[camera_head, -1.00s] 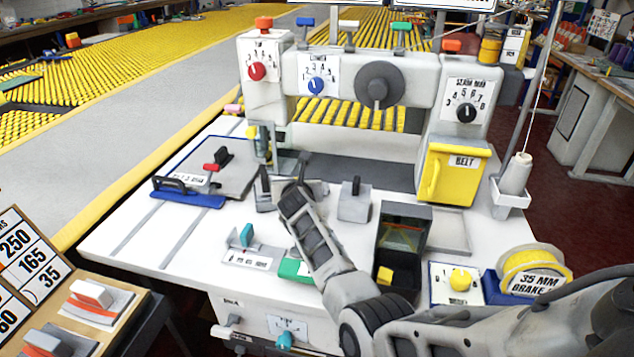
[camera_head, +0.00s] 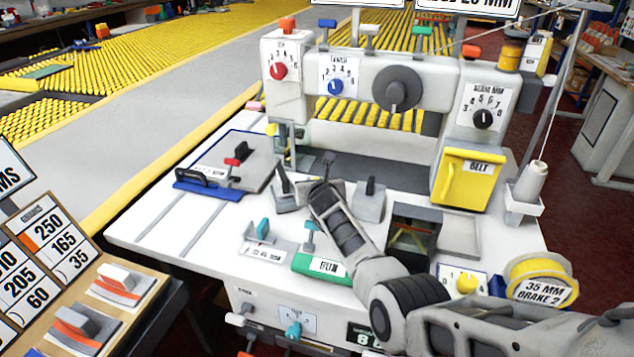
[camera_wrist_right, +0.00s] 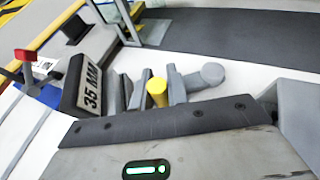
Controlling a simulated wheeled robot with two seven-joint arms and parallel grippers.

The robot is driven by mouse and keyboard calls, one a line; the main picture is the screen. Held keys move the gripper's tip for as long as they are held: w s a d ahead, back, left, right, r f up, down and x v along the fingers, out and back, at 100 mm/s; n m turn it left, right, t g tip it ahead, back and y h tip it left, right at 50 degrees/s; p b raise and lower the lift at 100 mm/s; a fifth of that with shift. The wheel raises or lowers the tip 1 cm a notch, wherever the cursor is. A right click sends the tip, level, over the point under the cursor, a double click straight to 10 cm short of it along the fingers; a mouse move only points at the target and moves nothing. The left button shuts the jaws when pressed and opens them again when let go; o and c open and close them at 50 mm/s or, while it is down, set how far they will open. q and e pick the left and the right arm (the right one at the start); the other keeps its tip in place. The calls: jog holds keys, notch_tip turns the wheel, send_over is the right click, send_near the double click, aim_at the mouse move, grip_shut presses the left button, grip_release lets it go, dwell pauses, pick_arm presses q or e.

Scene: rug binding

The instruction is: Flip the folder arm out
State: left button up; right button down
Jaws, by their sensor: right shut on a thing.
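My right gripper (camera_head: 326,184) comes in from the lower right and is at the white machine bed, just right of a small grey block with a dark upright lever (camera_head: 284,180). My left gripper is not in view.
The sewing machine (camera_head: 360,75) with dials stands behind. A grey block with a handle (camera_head: 370,200) and a dark open box (camera_head: 413,232) are to the right. A blue-edged plate (camera_head: 225,165) lies left. A green RUN panel (camera_head: 322,266) is in front.

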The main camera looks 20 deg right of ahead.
jog(key=c, duration=1.4)
grip_release()
jog(key=shift+a+f, duration=0.2)
jog(key=shift+a, duration=0.35)
jog(key=shift+o, duration=0.2)
jog(key=shift+r, duration=0.1)
jog(key=shift+d, duration=0.2)
jog(key=shift+s+r+p, duration=0.3)
jog(key=shift+p, duration=0.15)
jog(key=p+v, duration=0.2)
jog(key=p, duration=0.1)
jog(key=shift+s+a+r, duration=0.1)
jog(key=shift+s+r, duration=0.1)
jog(key=shift+r, duration=0.1)
jog(key=shift+s+f+b, duration=0.25)
jog(key=shift+s+b, duration=0.15)
jog(key=shift+b, duration=0.25)
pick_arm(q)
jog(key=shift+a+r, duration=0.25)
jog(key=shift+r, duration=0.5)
pick_arm(e)
jog(key=v, duration=1.2)
jog(key=shift+r, duration=0.1)
